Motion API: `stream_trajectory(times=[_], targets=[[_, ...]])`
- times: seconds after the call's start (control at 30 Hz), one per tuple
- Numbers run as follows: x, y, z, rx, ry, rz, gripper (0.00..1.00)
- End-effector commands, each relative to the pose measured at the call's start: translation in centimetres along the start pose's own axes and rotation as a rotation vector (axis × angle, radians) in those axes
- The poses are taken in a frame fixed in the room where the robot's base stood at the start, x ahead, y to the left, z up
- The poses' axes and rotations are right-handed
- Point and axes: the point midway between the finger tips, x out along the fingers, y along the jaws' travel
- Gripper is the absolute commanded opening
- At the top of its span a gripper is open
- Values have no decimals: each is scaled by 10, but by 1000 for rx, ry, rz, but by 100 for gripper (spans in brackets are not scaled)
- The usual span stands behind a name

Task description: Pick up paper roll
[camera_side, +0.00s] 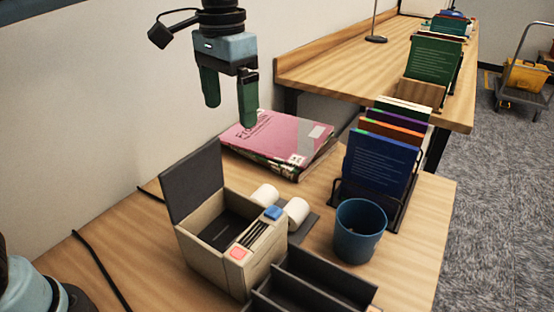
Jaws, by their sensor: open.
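Two white paper rolls are on the desk just right of the open box. One roll (265,195) lies at the back, partly hidden by the box's contents. The other roll (297,212) lies nearer and to the right, by a dark flat base. My gripper (229,112) hangs open and empty, fingers down, above and behind the rolls. Its green fingers are well clear of the desk and touch nothing.
The beige box (215,270) has a raised dark lid (192,180). A blue cup (358,232), a black tray (310,285) and a book rack with a blue book (378,165) stand near the rolls. Magazines (280,135) lie behind. A cable (103,270) crosses the left desk.

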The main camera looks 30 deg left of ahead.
Motion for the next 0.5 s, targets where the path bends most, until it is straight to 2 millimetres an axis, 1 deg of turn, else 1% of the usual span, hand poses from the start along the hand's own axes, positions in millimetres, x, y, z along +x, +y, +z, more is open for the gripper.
stream_trajectory(times=[0.17,0.27,0.37,0.47,0.5], targets=[[0,0,-1,6,0,0,90],[6,4,-6,70,0,0,90],[20,13,-18,233,0,0,90],[41,27,-35,474,0,0,90],[51,33,-41,580,0,0,90]])
